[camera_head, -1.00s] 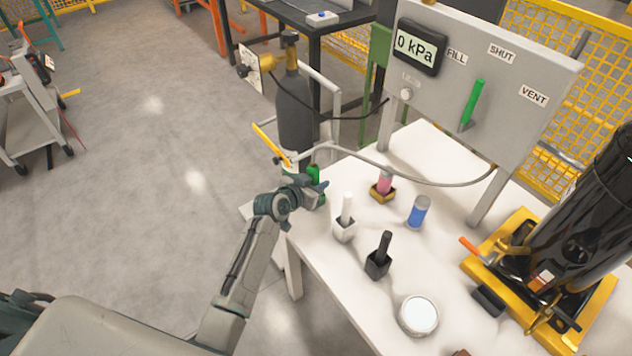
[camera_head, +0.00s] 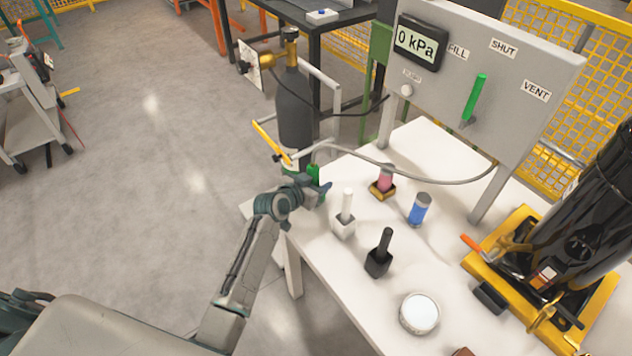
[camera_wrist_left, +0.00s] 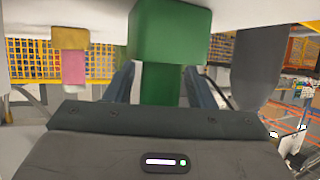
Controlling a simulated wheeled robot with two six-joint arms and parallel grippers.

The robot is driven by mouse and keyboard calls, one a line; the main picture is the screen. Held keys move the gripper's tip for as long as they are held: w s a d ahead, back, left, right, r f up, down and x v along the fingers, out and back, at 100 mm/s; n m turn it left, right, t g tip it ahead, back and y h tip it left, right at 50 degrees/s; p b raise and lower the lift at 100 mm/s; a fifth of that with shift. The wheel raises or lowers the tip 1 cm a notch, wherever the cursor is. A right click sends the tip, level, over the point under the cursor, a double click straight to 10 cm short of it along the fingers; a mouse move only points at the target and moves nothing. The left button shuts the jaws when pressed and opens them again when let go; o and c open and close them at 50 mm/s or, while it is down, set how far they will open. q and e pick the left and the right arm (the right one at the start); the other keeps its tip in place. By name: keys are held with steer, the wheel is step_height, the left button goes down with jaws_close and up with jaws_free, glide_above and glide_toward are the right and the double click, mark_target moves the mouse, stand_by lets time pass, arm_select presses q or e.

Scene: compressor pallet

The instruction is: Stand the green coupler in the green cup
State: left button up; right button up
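The green cup (camera_wrist_left: 170,35) stands at the near left corner of the white table and shows large in the left wrist view, which is upside down. The narrower green coupler (camera_wrist_left: 160,85) is upright in line with the cup and appears to stand in it; its lower end is hidden. In the head view, the coupler's top (camera_head: 314,170) shows just behind my left gripper (camera_head: 320,188). In the wrist view, the fingers of my left gripper (camera_wrist_left: 160,90) are on both sides of the coupler, with narrow gaps, so it looks open. My right gripper is out of view.
White (camera_head: 345,225), black (camera_head: 378,262) and yellow (camera_head: 382,194) cups hold couplers close to the right. A blue coupler (camera_head: 419,209) and a round white-topped tin (camera_head: 418,313) stand on the table (camera_head: 330,275). A grey hose (camera_head: 410,178) arches above. A dark cylinder (camera_head: 295,110) stands behind.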

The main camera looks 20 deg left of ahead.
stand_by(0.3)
arm_select(q)
steer(key=b+v, duration=0.1)
steer(key=v, duration=0.9)
steer(key=shift+s+a+r, duration=0.1)
steer(key=shift+s, duration=0.25)
